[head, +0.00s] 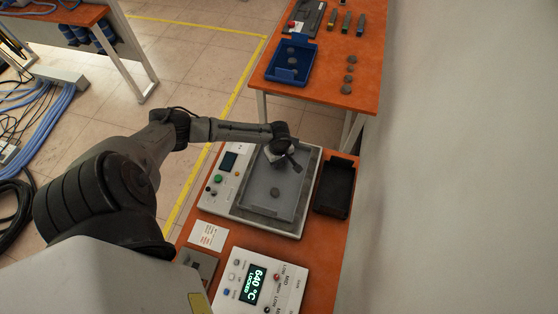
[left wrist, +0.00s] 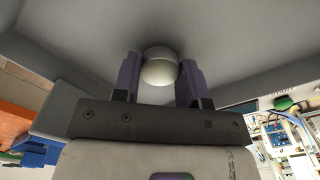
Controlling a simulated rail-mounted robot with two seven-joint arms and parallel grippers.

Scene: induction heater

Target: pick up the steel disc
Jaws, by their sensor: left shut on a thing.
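My left gripper (head: 276,156) is over the far part of the grey tray (head: 262,208) on the induction heater (head: 222,196). In the left wrist view, its two purple fingers (left wrist: 160,78) are shut on a round, silvery piece (left wrist: 159,68), which looks like the steel disc. A grey surface fills the view behind it; I cannot tell whether the piece still touches it. In the head view the gripper mostly hides the held piece. My right gripper is not in view.
A black bin (head: 335,187) stands right of the heater. A white control box (head: 258,283) with a lit display is in front. On the far orange table are a blue tray (head: 291,63) with discs and several loose discs (head: 349,75). A wall bounds the right side.

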